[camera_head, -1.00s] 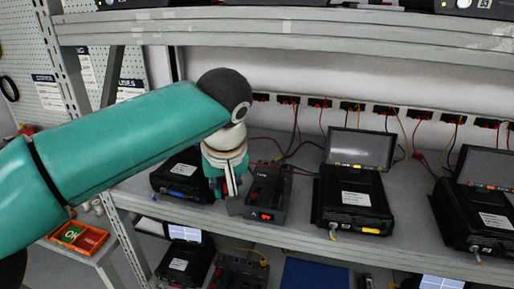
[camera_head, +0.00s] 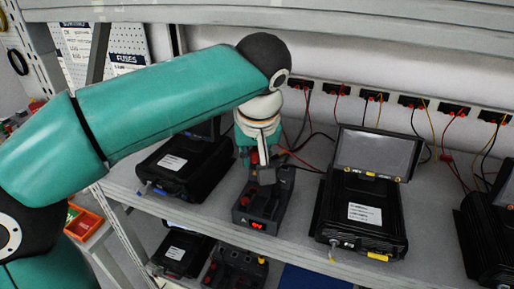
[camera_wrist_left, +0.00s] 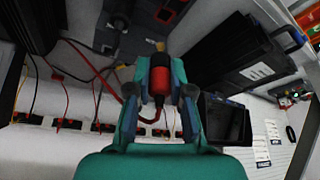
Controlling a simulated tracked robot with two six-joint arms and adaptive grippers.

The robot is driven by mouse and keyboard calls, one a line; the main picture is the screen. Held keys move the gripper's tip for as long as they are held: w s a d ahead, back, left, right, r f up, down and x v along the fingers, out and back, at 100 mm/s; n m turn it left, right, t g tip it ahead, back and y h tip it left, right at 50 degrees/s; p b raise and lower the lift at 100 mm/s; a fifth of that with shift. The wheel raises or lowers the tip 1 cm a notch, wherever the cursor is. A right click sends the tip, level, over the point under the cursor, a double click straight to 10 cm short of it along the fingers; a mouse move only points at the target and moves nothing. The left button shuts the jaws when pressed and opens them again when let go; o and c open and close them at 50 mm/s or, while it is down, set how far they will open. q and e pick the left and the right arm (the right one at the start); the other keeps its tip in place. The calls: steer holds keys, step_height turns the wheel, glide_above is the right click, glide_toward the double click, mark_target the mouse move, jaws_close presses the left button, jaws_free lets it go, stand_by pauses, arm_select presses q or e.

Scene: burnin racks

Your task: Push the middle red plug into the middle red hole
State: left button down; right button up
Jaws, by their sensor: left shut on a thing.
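A red cable shows beside the plug. The device's grey top with dark slots shows at the top of the wrist view (camera_wrist_left: 120,12), just beyond the plug. The middle red hole cannot be made out in either view. My right gripper is not in view.
A black unit (camera_head: 190,168) stands left of the device, and another with a raised screen (camera_head: 362,218) stands to the right. Wall sockets (camera_head: 411,101) with loose cables line the back. The upper shelf (camera_head: 330,20) runs above my arm. More units sit below.

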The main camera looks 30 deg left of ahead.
mark_target(253, 168)
arm_select(q)
steer(key=shift+s+a+f+b, duration=0.1)
steer(key=shift+a+f+b, duration=0.1)
steer(key=shift+f+b, duration=1.35)
steer(key=shift+f, duration=0.2)
steer(key=shift+s, duration=0.15)
steer(key=shift+f, duration=0.25)
stand_by(0.9)
steer(key=shift+f+b, duration=1.3)
steer(key=shift+f, duration=0.05)
stand_by(1.8)
steer(key=c, duration=1)
jaws_free()
steer(key=shift+o, duration=0.2)
